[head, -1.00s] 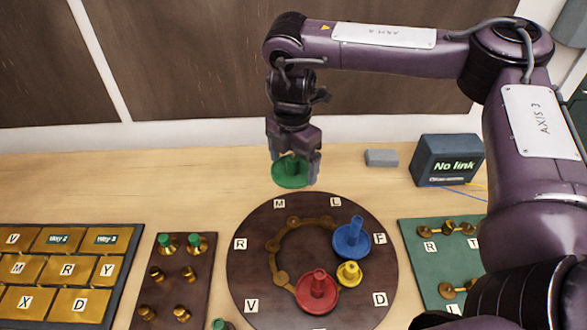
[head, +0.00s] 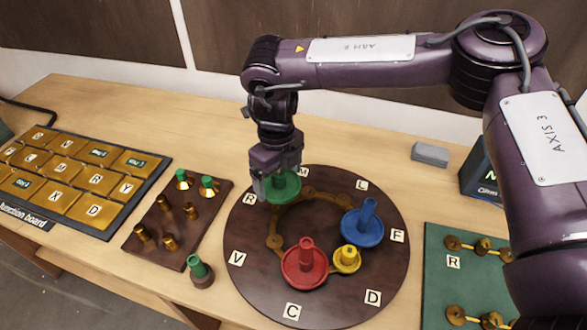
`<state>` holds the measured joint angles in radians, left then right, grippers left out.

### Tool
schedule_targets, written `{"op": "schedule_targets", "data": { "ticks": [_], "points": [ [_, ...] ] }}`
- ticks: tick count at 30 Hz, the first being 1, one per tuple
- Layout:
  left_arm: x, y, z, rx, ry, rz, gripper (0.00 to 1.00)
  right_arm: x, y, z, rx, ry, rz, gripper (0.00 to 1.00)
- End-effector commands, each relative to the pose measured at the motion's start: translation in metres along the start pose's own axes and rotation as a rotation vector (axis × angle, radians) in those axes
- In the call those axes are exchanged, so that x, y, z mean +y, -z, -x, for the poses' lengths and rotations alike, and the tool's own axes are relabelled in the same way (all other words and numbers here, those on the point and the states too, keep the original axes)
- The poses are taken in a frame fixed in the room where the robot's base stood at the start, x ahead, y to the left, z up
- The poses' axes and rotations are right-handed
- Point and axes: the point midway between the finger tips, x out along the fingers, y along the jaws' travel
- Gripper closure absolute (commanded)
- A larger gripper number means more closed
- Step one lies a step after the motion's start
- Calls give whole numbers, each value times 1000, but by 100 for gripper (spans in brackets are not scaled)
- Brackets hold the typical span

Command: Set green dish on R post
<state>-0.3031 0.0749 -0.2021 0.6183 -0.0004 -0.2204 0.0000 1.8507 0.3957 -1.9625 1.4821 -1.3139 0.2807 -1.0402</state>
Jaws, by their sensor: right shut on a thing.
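My right gripper (head: 277,182) is shut on the green dish (head: 284,190) and holds it over the upper left of the round dark board (head: 245,280). The dish is close to the R label (head: 249,198), just right of it. The post beside that label is hidden behind the dish and gripper. I cannot tell whether the dish touches the board. A blue dish (head: 362,228) stands near F, and a red dish (head: 304,268) and a small yellow piece (head: 347,260) stand at the lower part of the ring. My left gripper is out of view.
A brown board (head: 160,215) with brass and green-topped posts lies left of the round board. The gold-keyed function board (head: 80,180) is at far left. A green board (head: 440,285) and a grey block (head: 430,154) are at right. A loose green-topped piece (head: 200,270) stands at the front.

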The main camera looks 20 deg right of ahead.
Motion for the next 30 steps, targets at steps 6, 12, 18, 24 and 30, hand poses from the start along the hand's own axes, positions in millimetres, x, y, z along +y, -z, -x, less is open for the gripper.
{"op": "schedule_targets", "data": {
  "ticks": [6, 12, 18, 24, 30],
  "points": [
    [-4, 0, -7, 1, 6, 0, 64, 3, -2, -8, -1, -1, 47, 36],
    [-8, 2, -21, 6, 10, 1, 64, 3, -2, -25, 0, -1, 44, 36],
    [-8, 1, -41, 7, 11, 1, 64, 3, -1, -48, 0, 0, 43, 36],
    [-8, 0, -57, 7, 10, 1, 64, 3, -1, -66, 0, 0, 42, 36],
    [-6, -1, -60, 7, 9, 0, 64, 3, -1, -71, 0, 0, 42, 36]
  ]
}}
